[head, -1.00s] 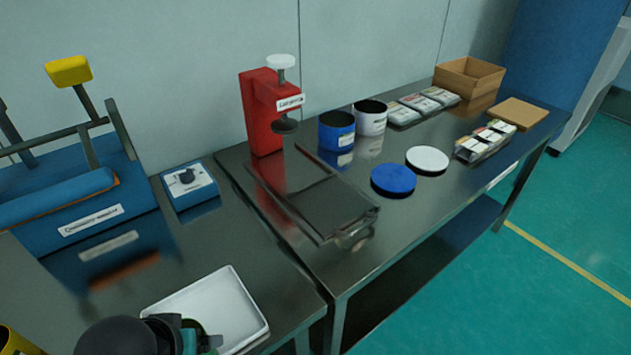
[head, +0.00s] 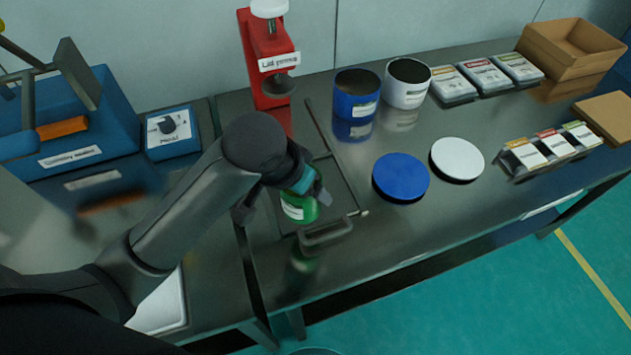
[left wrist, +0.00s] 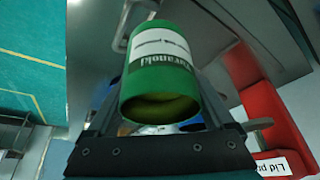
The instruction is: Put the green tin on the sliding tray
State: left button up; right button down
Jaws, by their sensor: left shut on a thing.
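The green tin (head: 298,211) with a white label is held in my left gripper (head: 303,190), over the front part of the sliding tray (head: 343,190). My arm and hand hide part of the tin and the tray. I cannot tell whether the tin's base touches the tray. In the left wrist view the green tin (left wrist: 162,65) sits between the fingers of my left gripper (left wrist: 160,108), with its open end toward the camera. My right gripper is not in view.
The red lid press (head: 268,65) stands behind the tray. A blue tin (head: 356,95), a white tin (head: 407,83), a blue lid (head: 400,177) and a white lid (head: 457,158) are to the right. The tray handle (head: 326,234) is at the front.

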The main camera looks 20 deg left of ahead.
pick_arm(q)
jog(key=w+a+r+m+g+h+p, duration=0.1)
jog(key=w+r+m+p, duration=0.35)
jog(key=w+r, duration=0.6)
jog(key=shift+n, duration=0.25)
jog(key=f+b, duration=0.1)
jog(key=f, duration=0.5)
jog(key=s+f+b, duration=0.1)
jog(key=f, duration=0.5)
jog(key=f+b, duration=0.1)
jog(key=f, duration=0.5)
jog(key=shift+s+f+b, duration=0.1)
jog(key=shift+s+b, duration=0.25)
jog(key=shift+f, duration=0.1)
jog(key=o, duration=1.4)
jog(key=shift+a+p+v, duration=0.2)
jog(key=shift+p+v, duration=1.15)
jog(key=shift+v, duration=4.7)
